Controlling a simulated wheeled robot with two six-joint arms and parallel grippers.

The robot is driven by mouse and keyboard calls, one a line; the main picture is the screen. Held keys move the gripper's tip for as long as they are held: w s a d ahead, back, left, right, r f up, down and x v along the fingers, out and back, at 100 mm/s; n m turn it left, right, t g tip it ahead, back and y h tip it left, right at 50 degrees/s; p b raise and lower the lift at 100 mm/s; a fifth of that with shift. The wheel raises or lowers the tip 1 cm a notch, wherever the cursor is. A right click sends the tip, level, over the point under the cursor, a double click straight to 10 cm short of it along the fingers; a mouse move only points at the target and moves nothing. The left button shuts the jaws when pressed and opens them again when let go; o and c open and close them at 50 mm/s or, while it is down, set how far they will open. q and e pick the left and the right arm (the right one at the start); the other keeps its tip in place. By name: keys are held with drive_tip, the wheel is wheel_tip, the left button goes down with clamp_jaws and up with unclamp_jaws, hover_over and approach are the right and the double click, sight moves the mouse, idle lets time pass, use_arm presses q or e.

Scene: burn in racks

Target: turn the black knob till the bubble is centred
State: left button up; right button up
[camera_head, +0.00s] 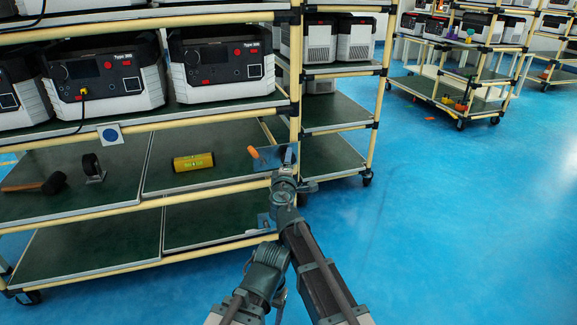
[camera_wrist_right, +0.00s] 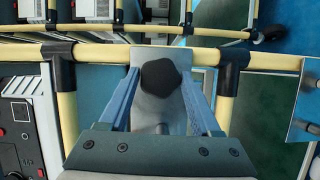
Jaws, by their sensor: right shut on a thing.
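A black lobed knob (camera_wrist_right: 162,77) shows in the right wrist view, in front of a pale bracket at a cream rack tube. The blue fingers of my right gripper (camera_wrist_right: 160,98) stand on either side of it, shut on it. In the head view my right gripper (camera_head: 287,160) is at the rack's front right corner, and I cannot make out the knob there. A yellow spirit level (camera_head: 194,162) lies on the middle shelf, left of this gripper. Its bubble is too small to read. My left arm shows low in the middle; its fingertips cannot be made out.
On the same shelf lie a dark mallet (camera_head: 48,184), a black-wheeled caster (camera_head: 93,168) and an orange handle (camera_head: 253,152). Several power units (camera_head: 220,62) stand on the shelf above. The blue floor (camera_head: 460,230) at right is clear.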

drive_tip(key=shift+n, duration=0.3)
idle(0.4)
drive_tip(key=o, duration=1.3)
drive_tip(key=shift+o, duration=0.2)
